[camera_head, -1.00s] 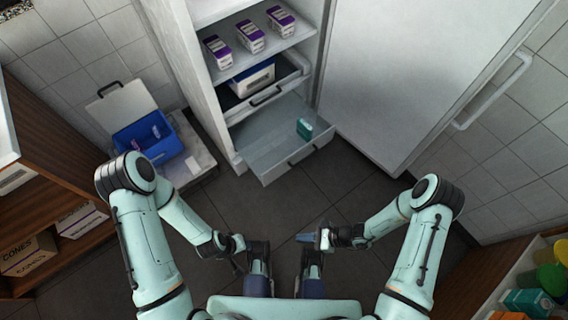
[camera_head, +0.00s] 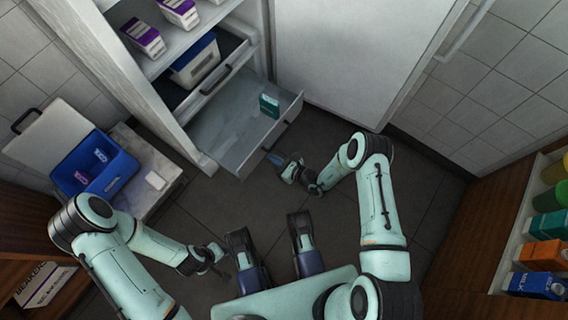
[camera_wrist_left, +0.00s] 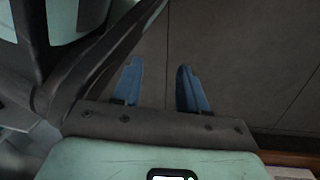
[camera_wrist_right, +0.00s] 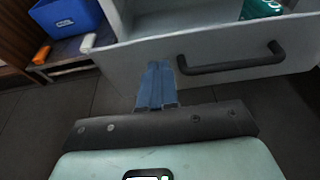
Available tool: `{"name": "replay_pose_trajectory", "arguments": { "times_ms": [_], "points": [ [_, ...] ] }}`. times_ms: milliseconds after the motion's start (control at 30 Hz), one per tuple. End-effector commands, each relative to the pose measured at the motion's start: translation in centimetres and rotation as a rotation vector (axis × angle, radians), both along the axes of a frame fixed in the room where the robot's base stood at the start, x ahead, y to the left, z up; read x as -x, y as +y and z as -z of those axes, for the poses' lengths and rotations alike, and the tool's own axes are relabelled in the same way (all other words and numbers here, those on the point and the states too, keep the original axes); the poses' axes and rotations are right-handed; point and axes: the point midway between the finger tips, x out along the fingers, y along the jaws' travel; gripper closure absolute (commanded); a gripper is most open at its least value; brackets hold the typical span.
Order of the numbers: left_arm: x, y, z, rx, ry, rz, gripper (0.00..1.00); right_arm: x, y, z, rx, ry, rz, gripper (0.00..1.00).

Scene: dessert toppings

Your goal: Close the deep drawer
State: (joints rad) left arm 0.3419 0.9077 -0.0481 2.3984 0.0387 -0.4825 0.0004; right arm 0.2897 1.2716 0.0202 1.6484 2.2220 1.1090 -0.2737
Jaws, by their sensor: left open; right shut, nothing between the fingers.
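The deep drawer (camera_head: 222,141) is the lowest one in the fridge and is pulled out. My right gripper (camera_head: 277,159) is shut and empty close to the drawer front. In the right wrist view its fingertips (camera_wrist_right: 157,66) overlap the grey front (camera_wrist_right: 220,62), left of the dark handle (camera_wrist_right: 232,64); I cannot tell whether they touch. My left gripper (camera_wrist_left: 158,86) is open and empty over the dark floor, away from the drawer.
A shallow drawer (camera_head: 212,80) with a blue-and-white bin is above, also slightly out. The open fridge door (camera_head: 340,60) stands to the right. An open blue cooler box (camera_head: 98,175) sits on a low slab at left. Wooden shelves flank both sides; the floor between is clear.

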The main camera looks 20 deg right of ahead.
Motion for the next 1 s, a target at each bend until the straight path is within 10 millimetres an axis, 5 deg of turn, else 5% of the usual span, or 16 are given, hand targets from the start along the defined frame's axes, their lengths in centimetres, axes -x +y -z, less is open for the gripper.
{"name": "replay_pose_trajectory", "arguments": {
  "times_ms": [300, 1000],
  "points": [
    [3.4, 0.4, 2.0, 0.007, 0.113, -0.012, 0.57, -3.6, 2.8, 0.3, 0.001, -0.002, -0.002, 1.0],
    [3.4, 0.4, 1.8, 0.007, 0.111, -0.01, 0.57, -3.6, 2.9, 0.3, 0.001, 0.001, 0.0, 1.0]
  ]
}}
